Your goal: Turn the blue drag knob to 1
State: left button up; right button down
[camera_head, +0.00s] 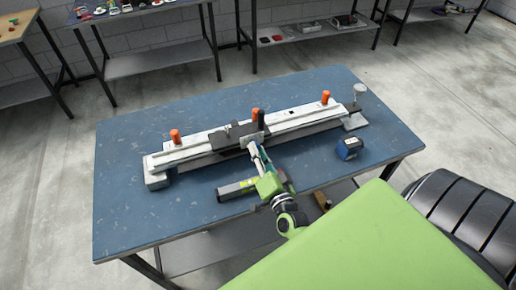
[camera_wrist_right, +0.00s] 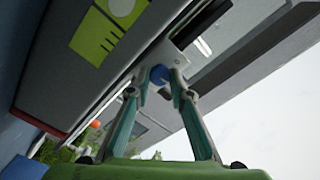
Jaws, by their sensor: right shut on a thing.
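A long white-grey rail device (camera_head: 210,141) lies across the blue table, with a dark carriage (camera_head: 243,131) near its middle. The blue drag knob (camera_wrist_right: 158,75) shows in the right wrist view between my fingertips, beside a grey panel (camera_wrist_right: 75,60) with a yellow-green label (camera_wrist_right: 108,28). My right gripper (camera_head: 257,153) reaches the front of the carriage in the head view, and its fingers (camera_wrist_right: 159,84) are shut on the knob in the wrist view. The knob's scale and number marks cannot be read. The knob is hidden in the head view. My left gripper is not in view.
Several orange knobs (camera_head: 175,136) stand upright along the rail. A small dark blue box (camera_head: 349,148) sits on the table (camera_head: 130,215) at the right. The table's left front is clear.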

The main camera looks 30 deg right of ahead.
jog(key=shift+r+n+p, duration=0.15)
jog(key=shift+n+p, duration=0.2)
jog(key=shift+n, duration=0.35)
jog(key=c, duration=2.1)
grip_release()
jog(key=shift+w, duration=0.1)
jog(key=v, duration=1.2)
